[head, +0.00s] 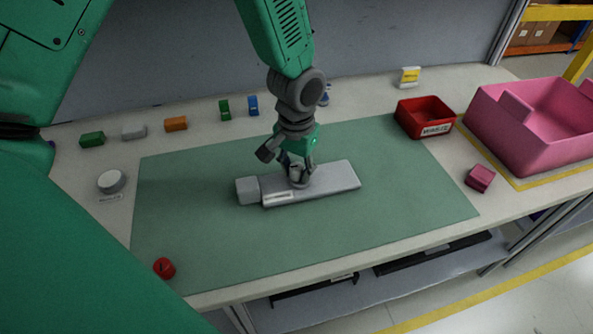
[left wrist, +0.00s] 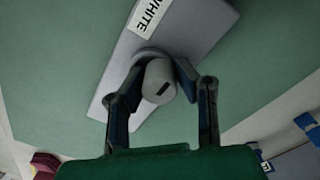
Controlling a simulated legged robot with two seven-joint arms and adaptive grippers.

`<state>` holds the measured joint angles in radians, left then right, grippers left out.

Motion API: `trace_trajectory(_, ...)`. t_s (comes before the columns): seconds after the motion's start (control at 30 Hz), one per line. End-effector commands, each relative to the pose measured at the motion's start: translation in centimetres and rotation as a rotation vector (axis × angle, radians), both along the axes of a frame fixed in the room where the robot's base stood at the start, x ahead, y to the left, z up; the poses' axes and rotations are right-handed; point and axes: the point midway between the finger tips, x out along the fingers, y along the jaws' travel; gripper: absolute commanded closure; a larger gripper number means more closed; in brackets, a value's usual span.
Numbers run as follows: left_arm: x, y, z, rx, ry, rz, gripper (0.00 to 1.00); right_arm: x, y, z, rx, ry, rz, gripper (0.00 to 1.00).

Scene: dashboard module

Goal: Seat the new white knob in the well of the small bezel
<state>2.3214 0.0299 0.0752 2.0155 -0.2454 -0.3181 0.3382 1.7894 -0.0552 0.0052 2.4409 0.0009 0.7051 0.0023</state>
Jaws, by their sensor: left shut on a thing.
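My left gripper (head: 291,167) is over the grey dashboard module (head: 335,180) on the green mat. The small bezel (left wrist: 186,76) is a grey ring on the module, behind and partly around the knob in that view. The knob hides much of its well, so I cannot tell how deep the knob sits. A label reading WHITE (left wrist: 149,16) lies beside it. My right gripper is not in view.
A red knob (head: 164,268) lies at the mat's front left; a white round piece (head: 111,182) is left of the mat. Several small coloured blocks line the back. A red bin (head: 425,117), pink crate (head: 540,125) and pink block (head: 480,178) stand right. The mat (head: 210,245) is mostly clear.

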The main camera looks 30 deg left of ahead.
Motion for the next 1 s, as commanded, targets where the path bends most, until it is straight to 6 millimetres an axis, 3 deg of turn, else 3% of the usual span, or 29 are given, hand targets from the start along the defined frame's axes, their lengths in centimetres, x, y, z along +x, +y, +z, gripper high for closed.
trace_trajectory(0.1, -0.11, -0.37, -0.29, 0.001, 0.003, -0.003, 1.00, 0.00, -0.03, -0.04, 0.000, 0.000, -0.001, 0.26)
trace_trajectory(0.43, -0.16, 0.00, -1.12, -0.005, 0.006, -0.002, 1.00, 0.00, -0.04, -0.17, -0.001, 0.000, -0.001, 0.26)
trace_trajectory(0.47, -0.14, 0.04, -1.09, -0.005, 0.005, -0.001, 0.65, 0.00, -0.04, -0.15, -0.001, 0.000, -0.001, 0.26)
trace_trajectory(0.5, -0.14, 0.10, -1.12, -0.007, 0.007, -0.001, 0.54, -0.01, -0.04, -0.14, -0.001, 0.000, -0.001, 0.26)
trace_trajectory(1.0, -0.20, -0.05, -0.88, -0.002, 0.004, -0.002, 0.54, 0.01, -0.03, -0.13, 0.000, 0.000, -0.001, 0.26)
